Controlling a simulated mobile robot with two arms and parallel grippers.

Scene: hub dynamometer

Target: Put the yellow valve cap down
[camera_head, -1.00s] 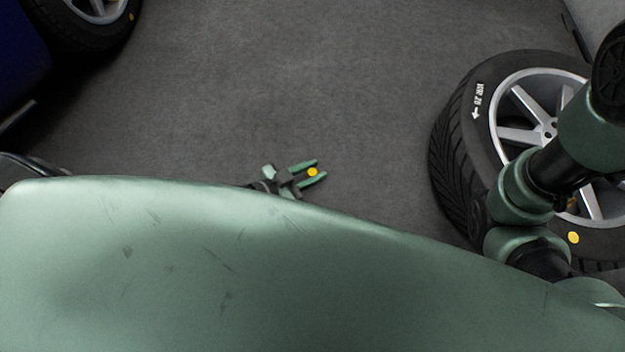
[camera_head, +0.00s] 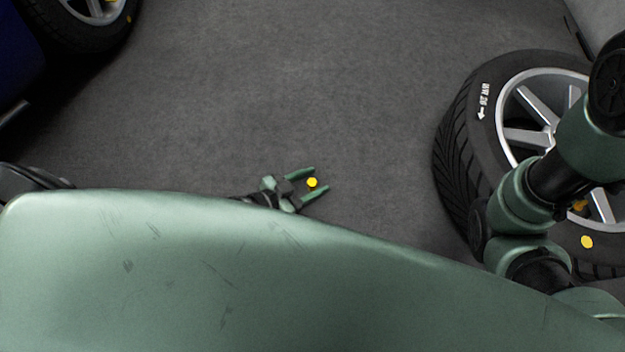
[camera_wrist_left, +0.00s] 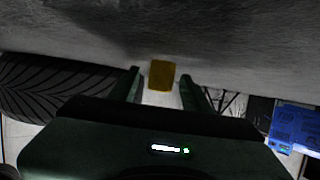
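The small yellow valve cap (camera_head: 312,183) is in the middle of the head view, over the grey floor. My left gripper (camera_head: 314,181) is around it and open, one finger on each side. In the left wrist view the cap (camera_wrist_left: 161,75) shows between the two fingertips (camera_wrist_left: 160,84), with a gap on both sides. There the cap's upper end in the picture meets the grey floor, so it appears to rest on it; exact contact is hard to tell. My right arm comes in at the right; its gripper is not in view.
A tyre on a silver wheel (camera_head: 455,150) lies at the right, with a yellow dot (camera_head: 587,242) on its sidewall. A dark blue car body (camera_head: 20,55) and its wheel (camera_head: 80,25) are at the upper left. The floor (camera_head: 300,80) between them is clear.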

